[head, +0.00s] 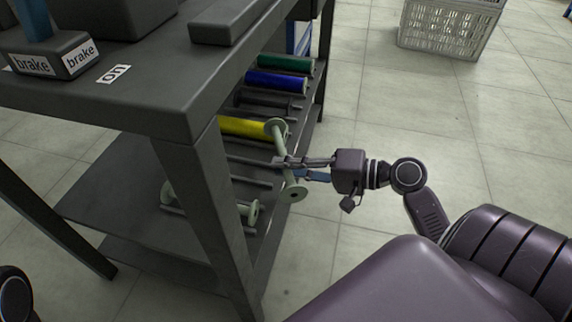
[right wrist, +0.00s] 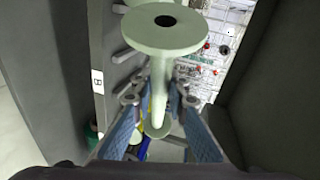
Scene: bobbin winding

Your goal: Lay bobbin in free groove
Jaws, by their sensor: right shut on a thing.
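A pale green bare bobbin (head: 294,192) is in my right gripper (head: 281,162), which is shut on its stem. It hangs in the air just outside the rack, with its stem steeply tilted. In the right wrist view the near flange of the bobbin (right wrist: 163,28) faces the camera, with the stem between the fingers (right wrist: 158,100). The rack of rods under the table holds green (head: 287,64), blue (head: 275,82), dark (head: 268,101) and yellow (head: 243,126) bobbins. Bare rods (head: 250,161) show in front of the yellow one. My left gripper is not in view.
Another pale green bobbin (head: 252,213) lies lower at the front of the rack. The dark table (head: 160,85) with its leg (head: 222,215) stands to the left of my right gripper. A white basket (head: 450,27) stands on the floor behind. The floor right of the rack is open.

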